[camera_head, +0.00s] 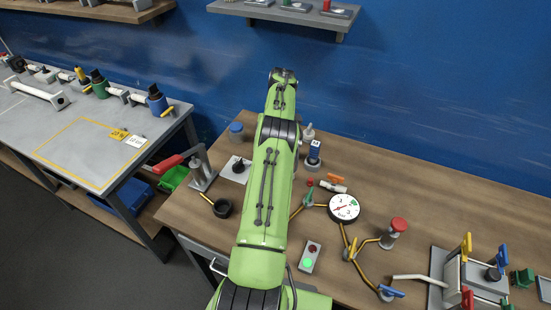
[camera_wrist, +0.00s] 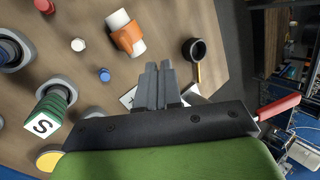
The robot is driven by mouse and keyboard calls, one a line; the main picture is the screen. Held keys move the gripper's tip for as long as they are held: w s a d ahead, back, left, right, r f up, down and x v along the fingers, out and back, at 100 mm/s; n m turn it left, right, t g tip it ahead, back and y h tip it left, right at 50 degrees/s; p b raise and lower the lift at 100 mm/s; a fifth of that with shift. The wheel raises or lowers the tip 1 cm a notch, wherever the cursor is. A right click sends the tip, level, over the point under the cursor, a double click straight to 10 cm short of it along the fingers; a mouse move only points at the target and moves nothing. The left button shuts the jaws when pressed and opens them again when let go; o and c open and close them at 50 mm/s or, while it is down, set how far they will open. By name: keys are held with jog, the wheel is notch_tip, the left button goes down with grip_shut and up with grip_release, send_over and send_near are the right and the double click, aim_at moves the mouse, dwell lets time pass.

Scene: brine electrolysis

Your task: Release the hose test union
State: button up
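No part in view is labelled as the hose test union. A white cylinder with an orange collar (camera_wrist: 128,38) lies on the wooden bench in the wrist view, beyond my fingertips and to their left, apart from them. It may be the white piece with an orange part (camera_head: 333,183) right of my arm in the head view, but I cannot be sure. My gripper (camera_wrist: 159,66) has its two grey fingers together, with nothing visible between them. In the head view my green arm hides the gripper.
A black cup (camera_wrist: 195,50) with a yellow handle stands right of my fingers. A green block marked S (camera_wrist: 45,120) stands at left. The bench's back right is clear.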

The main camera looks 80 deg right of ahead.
jog(key=w+m, duration=0.2)
jog(key=w+a+m+h, duration=0.1)
jog(key=w+m, duration=0.1)
jog(key=w+a+m+g, duration=0.1)
jog(key=w+m, duration=0.1)
jog(key=m, duration=0.1)
jog(key=shift+w+h, duration=0.15)
jog(key=shift+h, duration=0.15)
grip_shut()
jog(key=s+a+r+m+g+h, duration=0.2)
jog(key=a+m+h, duration=0.25)
jog(key=m, duration=0.75)
jog(key=s+a+r+m+g+h, duration=0.25)
jog(key=a+m+h, duration=0.2)
jog(key=m, duration=0.85)
jog(key=x, duration=0.4)
jog(key=d+x, duration=0.1)
jog(key=x, duration=0.3)
jog(key=w+d+x, duration=0.1)
jog(key=x, duration=0.3)
jog(key=shift+d+r, duration=0.25)
jog(key=shift+d, duration=0.1)
jog(key=shift+d, duration=0.1)
